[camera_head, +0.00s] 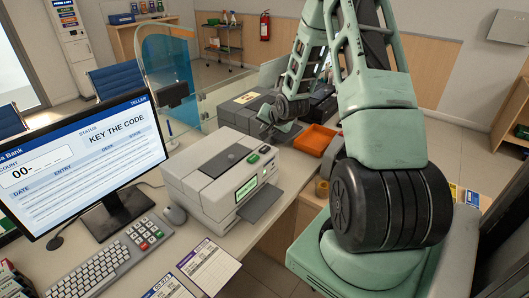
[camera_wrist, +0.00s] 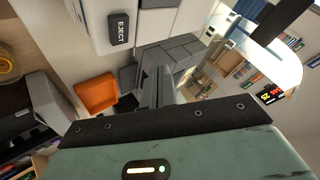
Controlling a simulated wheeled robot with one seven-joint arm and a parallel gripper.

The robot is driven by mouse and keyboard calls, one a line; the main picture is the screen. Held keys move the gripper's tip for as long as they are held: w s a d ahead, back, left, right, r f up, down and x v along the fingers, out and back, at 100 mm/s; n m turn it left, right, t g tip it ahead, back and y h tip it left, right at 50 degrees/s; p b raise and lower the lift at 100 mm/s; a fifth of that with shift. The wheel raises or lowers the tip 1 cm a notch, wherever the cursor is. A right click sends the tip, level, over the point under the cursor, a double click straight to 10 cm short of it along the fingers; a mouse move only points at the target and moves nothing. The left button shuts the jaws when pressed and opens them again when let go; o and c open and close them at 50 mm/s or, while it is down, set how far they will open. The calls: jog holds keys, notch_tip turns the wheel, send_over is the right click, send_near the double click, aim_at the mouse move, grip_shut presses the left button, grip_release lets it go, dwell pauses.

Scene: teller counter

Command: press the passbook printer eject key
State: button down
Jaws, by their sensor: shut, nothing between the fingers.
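The passbook printer (camera_head: 208,186) is a pale box on the counter, with a lit green display on its front. The dark eject key (camera_wrist: 121,29), lettered EJECT, shows on a pale casing at the upper left of the wrist view. In the head view small keys (camera_head: 253,158) sit on the printer's right top edge; their lettering is too small to read. My gripper (camera_head: 267,127) is shut and empty, just behind the printer's far right corner. In the wrist view my shut fingers (camera_wrist: 158,88) are below and right of the eject key, apart from it.
An orange tray (camera_head: 314,139) lies right of the printer, near my arm. A dark grey machine (camera_head: 247,106) stands behind the printer. A monitor (camera_head: 84,165), mouse (camera_head: 175,214) and keyboard (camera_head: 90,272) are to the left. A glass screen (camera_head: 222,92) lines the counter's far side.

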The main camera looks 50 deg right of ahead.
aim_at(266, 150)
jog(key=shift+f+b, duration=2)
jog(key=shift+f, duration=1.15)
jog(key=shift+f, duration=0.1)
jog(key=shift+f+b, duration=0.3)
